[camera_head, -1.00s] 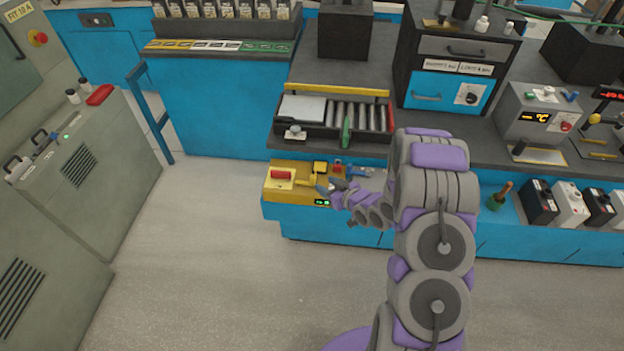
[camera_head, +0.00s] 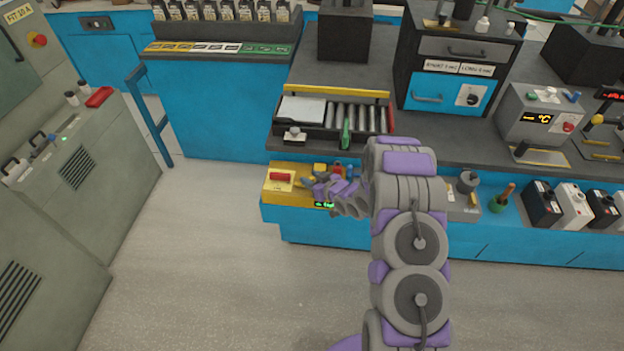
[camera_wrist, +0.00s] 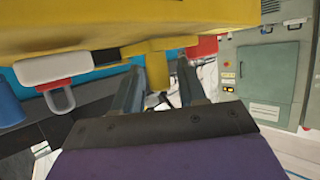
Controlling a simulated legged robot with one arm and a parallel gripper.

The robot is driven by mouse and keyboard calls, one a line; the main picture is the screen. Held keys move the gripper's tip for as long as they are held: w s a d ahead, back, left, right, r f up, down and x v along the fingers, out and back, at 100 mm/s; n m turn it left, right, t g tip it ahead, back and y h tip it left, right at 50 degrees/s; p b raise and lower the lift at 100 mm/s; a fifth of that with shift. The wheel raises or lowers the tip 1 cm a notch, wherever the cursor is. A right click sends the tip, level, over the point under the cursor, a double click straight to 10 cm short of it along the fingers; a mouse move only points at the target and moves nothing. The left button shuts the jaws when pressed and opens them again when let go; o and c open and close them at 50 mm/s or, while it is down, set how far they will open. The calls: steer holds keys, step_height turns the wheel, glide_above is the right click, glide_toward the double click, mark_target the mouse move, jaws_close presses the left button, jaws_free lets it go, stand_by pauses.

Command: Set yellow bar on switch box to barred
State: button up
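The yellow switch box (camera_head: 285,195) stands at the left end of the low blue bench. It has a red handle (camera_head: 281,177) on a pale plate and a small green display (camera_head: 324,204) on its front. My gripper (camera_head: 314,186) is at the right part of the box and hides much of the yellow bar (camera_head: 307,182). In the wrist view, the two fingers (camera_wrist: 158,88) are apart. A yellow piece (camera_wrist: 156,72), apparently the bar, hangs between them, with a gap at its sides. I cannot tell whether a finger touches it.
The roller tray (camera_head: 335,132) lies on the counter behind. A grey device (camera_head: 466,190) and several battery boxes (camera_head: 541,203) stand to the right. The floor in front is clear.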

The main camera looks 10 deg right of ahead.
jaws_close()
stand_by(0.3)
steer(key=shift+w+a+r+p, duration=0.1)
steer(key=shift+w+a+p, duration=0.15)
steer(key=shift+a, duration=0.35)
steer(key=shift+w+a+r+p, duration=0.1)
steer(key=shift+a+p, duration=0.25)
steer(key=shift+a, duration=0.2)
steer(key=shift+w+a+f, duration=0.1)
steer(key=shift+a+f, duration=0.05)
steer(key=shift+o, duration=0.8)
jaws_free()
steer(key=p+v, duration=0.3)
steer(key=v, duration=1.4)
